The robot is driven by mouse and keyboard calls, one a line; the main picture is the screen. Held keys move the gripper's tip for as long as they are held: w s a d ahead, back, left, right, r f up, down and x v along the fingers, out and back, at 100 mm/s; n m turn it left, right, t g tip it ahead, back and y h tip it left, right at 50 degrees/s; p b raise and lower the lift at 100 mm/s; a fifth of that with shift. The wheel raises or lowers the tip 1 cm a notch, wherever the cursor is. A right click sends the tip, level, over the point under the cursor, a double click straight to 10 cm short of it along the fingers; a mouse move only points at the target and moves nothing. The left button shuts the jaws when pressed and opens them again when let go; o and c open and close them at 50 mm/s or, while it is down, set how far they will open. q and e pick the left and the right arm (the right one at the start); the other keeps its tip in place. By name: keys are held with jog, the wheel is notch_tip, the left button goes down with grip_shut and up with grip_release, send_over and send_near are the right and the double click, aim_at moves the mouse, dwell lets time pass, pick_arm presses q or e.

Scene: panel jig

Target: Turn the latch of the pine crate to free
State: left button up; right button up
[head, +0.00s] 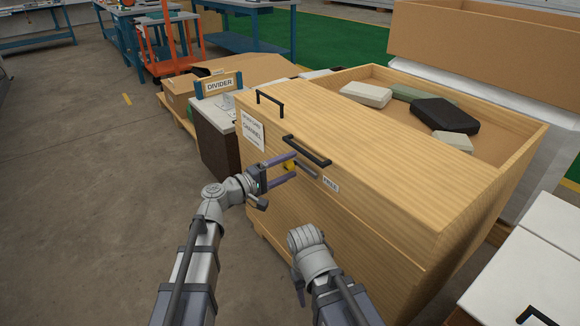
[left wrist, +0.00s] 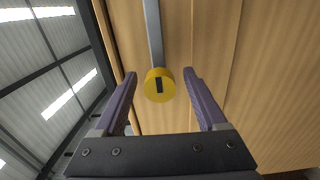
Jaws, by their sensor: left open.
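The pine crate (head: 390,205) stands before me with its top open. On its front is the latch, a yellow round hub (head: 288,167) with a grey bar (head: 307,170) pointing right, toward a FREE label (head: 330,185). My left gripper (head: 296,168) is open at the latch, one finger above the hub and one below. In the left wrist view the yellow hub (left wrist: 159,86) sits between the two open fingers, apart from both, and the grey bar (left wrist: 154,32) runs up away from it.
A dark handle (head: 306,151) sits on the crate just above my left gripper, another (head: 270,99) further left. Pale and black boxes (head: 445,115) lie in the crate. A DIVIDER sign (head: 219,85) stands behind left. The floor (head: 90,200) at left is clear.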

pick_arm(q)
jog(key=v, duration=0.7)
jog(key=shift+d, duration=0.1)
jog(key=s+f+m+g+y, duration=0.3)
jog(key=s+f, duration=0.1)
jog(key=f, duration=0.4)
jog(key=s+f+m+g+y, duration=0.2)
jog(key=s+f+g+y, duration=0.1)
jog(key=s+f, duration=0.3)
jog(key=s+a+f+m+g+y, duration=0.1)
jog(key=s+a+f+g+y, duration=0.15)
jog(key=a+f+y, duration=0.2)
jog(key=s+a+f+m+g+y, duration=0.1)
jog(key=s+a+f+y, duration=0.25)
jog(key=a, duration=0.25)
jog(key=s+d+r+m+g+y+p, duration=0.15)
jog(key=s+d+r+m+p, duration=0.25)
jog(key=s+d+r+p, duration=0.45)
notch_tip(320, 180, up, 37)
jog(key=w+d+p, duration=0.1)
jog(key=w+p, duration=0.1)
jog(key=p, duration=3.5)
jog(key=shift+d, duration=0.2)
